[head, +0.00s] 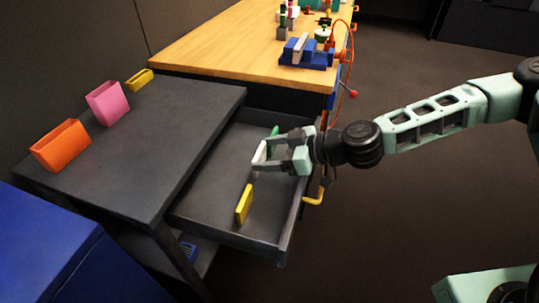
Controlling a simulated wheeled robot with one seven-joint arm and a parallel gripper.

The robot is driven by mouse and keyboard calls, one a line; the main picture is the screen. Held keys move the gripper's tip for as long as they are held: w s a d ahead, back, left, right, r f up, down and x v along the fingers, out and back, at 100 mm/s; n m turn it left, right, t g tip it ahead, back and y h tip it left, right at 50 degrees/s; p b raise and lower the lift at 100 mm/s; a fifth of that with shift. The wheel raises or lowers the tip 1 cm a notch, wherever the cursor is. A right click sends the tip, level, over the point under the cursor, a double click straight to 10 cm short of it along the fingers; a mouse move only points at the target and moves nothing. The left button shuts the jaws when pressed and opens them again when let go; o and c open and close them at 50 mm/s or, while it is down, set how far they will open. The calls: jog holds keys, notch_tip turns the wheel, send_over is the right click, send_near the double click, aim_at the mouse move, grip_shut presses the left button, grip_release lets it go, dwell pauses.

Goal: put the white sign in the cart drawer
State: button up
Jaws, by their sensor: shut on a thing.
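The cart drawer (228,208) is pulled open from the dark cart (175,137) toward the right. My gripper (266,161) is over the drawer, its fingers pointing left. It is shut on the white sign (259,157), which is held tilted over the drawer. I cannot tell whether the sign's lower edge touches the drawer floor. A yellow sign-like block (244,204) stands in the drawer, nearer than the gripper. A small green thing (275,131) shows behind the gripper, mostly hidden.
On the cart top stand an orange box (61,147), a pink box (107,104) and a yellow box (139,80). A wooden workbench (215,45) with a blue fixture (306,57) is behind. A yellow handle (316,194) sticks out at the drawer's right side. A blue box (45,245) is at lower left.

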jog(key=shift+f, duration=0.3)
jog(key=shift+s+f+b, duration=0.1)
jog(key=shift+f+b, duration=0.45)
jog(key=shift+f, duration=0.2)
jog(key=o, duration=1)
jog(key=shift+f, duration=0.1)
jog(key=shift+c, duration=0.2)
jog(key=shift+r, duration=0.3)
jog(key=r+p+v, duration=0.1)
jog(key=v, duration=1.1)
jog(key=shift+r, duration=0.1)
